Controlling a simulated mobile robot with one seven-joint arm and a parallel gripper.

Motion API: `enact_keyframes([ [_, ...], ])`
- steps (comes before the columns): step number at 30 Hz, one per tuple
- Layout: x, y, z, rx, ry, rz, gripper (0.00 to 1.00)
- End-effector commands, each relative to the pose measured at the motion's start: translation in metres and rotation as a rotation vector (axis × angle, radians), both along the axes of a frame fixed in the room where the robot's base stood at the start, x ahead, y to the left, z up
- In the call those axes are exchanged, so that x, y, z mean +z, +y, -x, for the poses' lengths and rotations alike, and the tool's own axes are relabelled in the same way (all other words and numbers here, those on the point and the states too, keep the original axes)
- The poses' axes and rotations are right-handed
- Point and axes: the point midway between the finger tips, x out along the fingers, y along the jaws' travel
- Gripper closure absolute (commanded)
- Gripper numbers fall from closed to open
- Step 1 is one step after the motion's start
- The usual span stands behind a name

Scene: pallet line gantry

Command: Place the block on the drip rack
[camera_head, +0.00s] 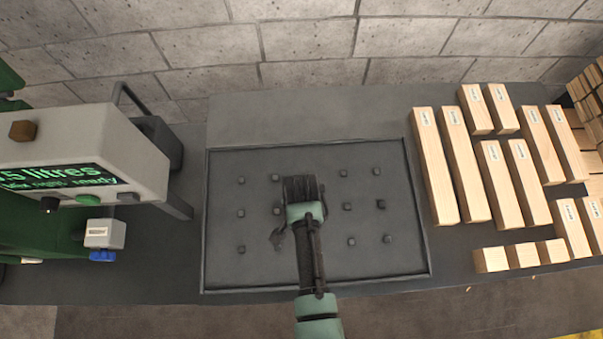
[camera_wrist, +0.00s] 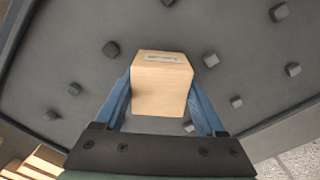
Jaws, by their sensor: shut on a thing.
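The block (camera_wrist: 160,88) is light wood with a small label on its top, seen between the two blue fingers in the wrist view. My gripper (camera_wrist: 160,103) is shut on it. In the head view my gripper (camera_head: 304,190) is over the middle of the drip rack (camera_head: 310,262), and the arm hides the block there. The drip rack is a dark grey tray with a low rim and several small raised studs; it also fills the wrist view (camera_wrist: 75,65). I cannot tell whether the block touches the studs.
Several labelled wooden blocks (camera_head: 435,165) lie in groups to the right of the rack. A grey and green machine (camera_head: 80,150) with a lit display stands at the left. A block wall (camera_head: 310,40) rises behind the bench. The rack's studded surface around my gripper is clear.

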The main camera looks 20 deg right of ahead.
Motion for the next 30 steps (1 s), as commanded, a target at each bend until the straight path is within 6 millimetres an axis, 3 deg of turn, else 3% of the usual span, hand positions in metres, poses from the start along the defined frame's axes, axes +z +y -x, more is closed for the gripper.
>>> enact_keyframes([
  [5, -0.004, 0.0, 0.0, 0.0, 0.0, 0.0, 0.96],
  [6, -0.003, 0.0, 0.0, 0.0, 0.0, 0.0, 0.21],
  [9, -0.003, 0.0, 0.0, 0.0, 0.0, 0.0, 0.03],
  [20, 0.004, 0.0, 0.0, 0.0, -0.001, 0.0, 0.0],
  [23, 0.015, 0.0, -0.001, 0.0, -0.002, 0.0, 0.0],
  [30, 0.062, 0.0, -0.001, 0.001, -0.005, 0.001, 0.0],
])
